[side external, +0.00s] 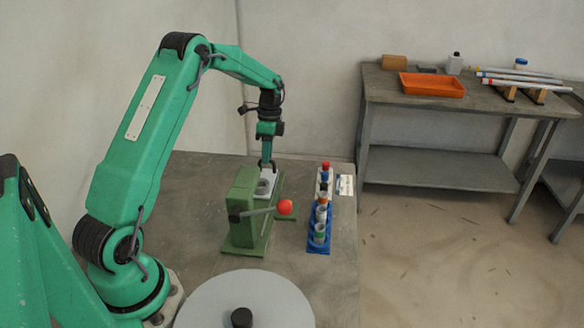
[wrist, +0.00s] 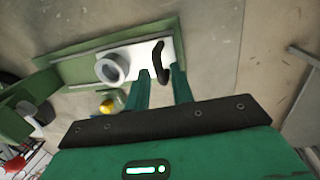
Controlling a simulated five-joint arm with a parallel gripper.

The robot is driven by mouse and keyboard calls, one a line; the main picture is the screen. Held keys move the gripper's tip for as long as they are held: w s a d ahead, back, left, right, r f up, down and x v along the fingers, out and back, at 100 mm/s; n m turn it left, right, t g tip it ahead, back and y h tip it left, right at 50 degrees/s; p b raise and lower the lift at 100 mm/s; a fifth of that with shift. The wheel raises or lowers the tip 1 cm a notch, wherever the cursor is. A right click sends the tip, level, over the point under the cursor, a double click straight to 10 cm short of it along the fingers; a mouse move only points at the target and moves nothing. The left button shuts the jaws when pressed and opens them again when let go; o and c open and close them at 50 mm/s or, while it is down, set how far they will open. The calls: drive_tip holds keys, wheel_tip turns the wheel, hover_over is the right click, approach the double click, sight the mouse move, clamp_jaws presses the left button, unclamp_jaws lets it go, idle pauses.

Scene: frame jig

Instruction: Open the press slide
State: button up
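The green press (side external: 243,212) stands on the near table, with a lever that ends in a red ball (side external: 285,207). Its slide is a white plate (side external: 270,180) that carries a grey-white ring; in the wrist view the plate (wrist: 140,55) runs along a green bed. A black handle (wrist: 160,60) stands at the plate's end. My gripper (side external: 266,164) is over this end of the slide. In the wrist view its two green fingers (wrist: 161,72) are apart, with the handle showing between their tips. I see a gap on both sides of the handle; contact cannot be told.
A blue rack (side external: 319,243) with several small parts stands right of the press. A grey round disc (side external: 245,300) is at the front. An orange tray (side external: 432,84) lies on the far bench. The table left of the press is clear.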

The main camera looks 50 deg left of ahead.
drive_tip(key=shift+o, duration=0.5)
wheel_tip(320, 180, up, 8)
drive_tip(key=w, duration=0.1)
drive_tip(key=shift+a+f, duration=0.2)
drive_tip(key=shift+a, duration=0.15)
drive_tip(key=shift+w, duration=0.1)
